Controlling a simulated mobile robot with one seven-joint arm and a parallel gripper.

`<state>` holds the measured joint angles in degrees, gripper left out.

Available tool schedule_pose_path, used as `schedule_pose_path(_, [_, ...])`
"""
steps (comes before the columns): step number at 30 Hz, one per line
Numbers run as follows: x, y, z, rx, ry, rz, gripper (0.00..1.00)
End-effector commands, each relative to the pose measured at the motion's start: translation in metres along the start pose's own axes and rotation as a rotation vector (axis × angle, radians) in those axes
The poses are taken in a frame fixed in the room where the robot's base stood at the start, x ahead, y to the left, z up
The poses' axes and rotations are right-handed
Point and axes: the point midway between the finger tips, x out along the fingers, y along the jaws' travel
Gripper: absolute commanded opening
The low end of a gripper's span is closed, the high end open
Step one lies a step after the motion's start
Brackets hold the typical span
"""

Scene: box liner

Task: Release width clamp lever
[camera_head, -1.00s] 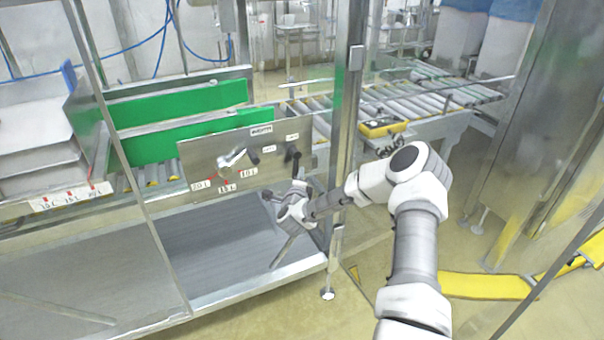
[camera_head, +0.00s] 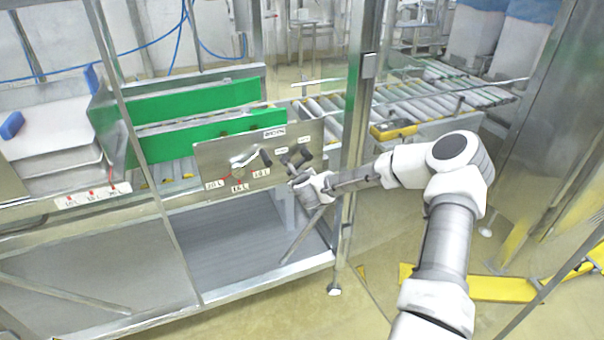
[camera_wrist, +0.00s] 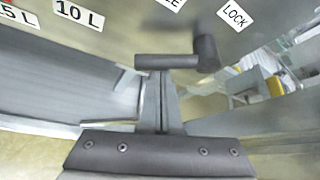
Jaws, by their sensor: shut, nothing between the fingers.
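The width clamp lever (camera_head: 295,157) is a dark bar with a thick handle on the metal panel (camera_head: 225,155). A second label, partly cut off, is at the top edge. In the head view my gripper (camera_head: 303,178) is just below the lever; contact cannot be told there.
Left of the lever is a black-handled adjuster (camera_head: 250,160) with litre labels. Green guide boards (camera_head: 200,100) stand behind the panel. A metal upright (camera_head: 360,130) stands close right of my gripper, partly behind my arm. A roller conveyor (camera_head: 430,95) lies behind.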

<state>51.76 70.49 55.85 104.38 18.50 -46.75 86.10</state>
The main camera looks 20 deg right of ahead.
Motion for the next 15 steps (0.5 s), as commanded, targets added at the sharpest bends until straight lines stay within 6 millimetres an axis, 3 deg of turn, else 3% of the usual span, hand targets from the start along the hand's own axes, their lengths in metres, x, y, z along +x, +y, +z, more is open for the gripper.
schedule_pose_path(8, [-0.005, 0.000, 0.009, 0.168, 0.000, 0.097, 0.00])
schedule_pose_path(15, [-0.008, 0.001, 0.014, 0.169, 0.000, 0.099, 0.00])
